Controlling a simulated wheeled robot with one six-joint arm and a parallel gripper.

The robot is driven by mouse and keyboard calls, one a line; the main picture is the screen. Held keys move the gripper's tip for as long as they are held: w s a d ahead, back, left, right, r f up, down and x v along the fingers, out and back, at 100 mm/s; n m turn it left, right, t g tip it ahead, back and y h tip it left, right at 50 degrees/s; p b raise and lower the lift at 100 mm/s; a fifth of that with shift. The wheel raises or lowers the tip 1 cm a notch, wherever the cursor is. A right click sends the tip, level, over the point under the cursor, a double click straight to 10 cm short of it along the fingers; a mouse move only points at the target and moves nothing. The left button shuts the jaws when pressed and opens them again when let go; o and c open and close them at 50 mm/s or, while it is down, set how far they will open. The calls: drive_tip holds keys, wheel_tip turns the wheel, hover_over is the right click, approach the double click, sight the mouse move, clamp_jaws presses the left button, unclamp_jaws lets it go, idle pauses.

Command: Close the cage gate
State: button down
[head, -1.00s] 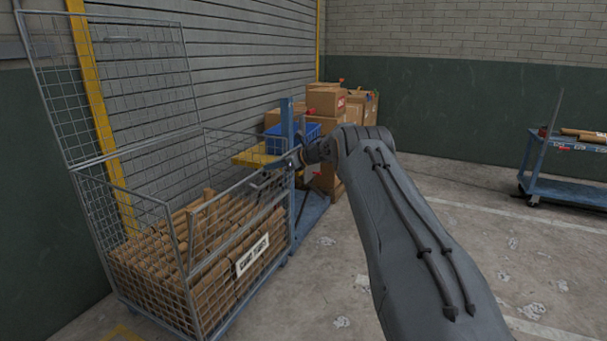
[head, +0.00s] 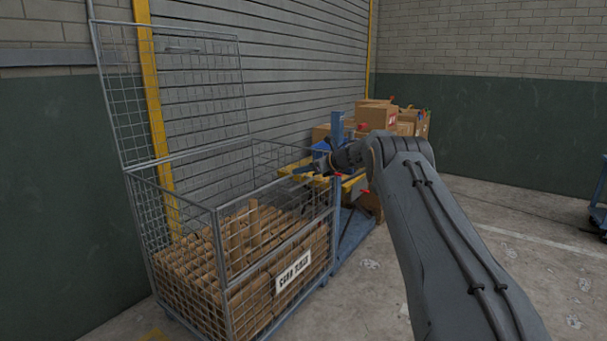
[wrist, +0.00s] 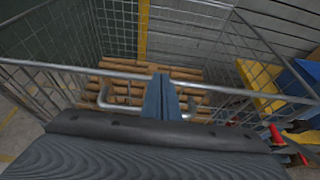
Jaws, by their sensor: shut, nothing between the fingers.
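The wire-mesh cage (head: 219,275) stands at the left, loaded with brown rolls or logs (head: 250,232) and bearing a white sign on its front. A mesh panel that looks like the cage gate (head: 190,95) stands upright above the cage's left side, with a small handle near its top. My gripper (head: 306,169) is at the cage's upper right end. In the wrist view its blue fingers (wrist: 163,97) are together and empty, over a metal rail with a U-shaped bar (wrist: 118,106). I cannot tell whether they touch the rail.
A blue cart (head: 357,232) with yellow parts stands directly right of the cage. Cardboard boxes (head: 377,116) are stacked behind it. A shutter wall (head: 290,70) is close behind the cage.

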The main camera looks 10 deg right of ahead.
drive_tip(key=shift+w+a+r, duration=0.15)
drive_tip(key=shift+a+r, duration=0.1)
drive_tip(key=shift+a, duration=0.05)
drive_tip(key=shift+d, duration=0.1)
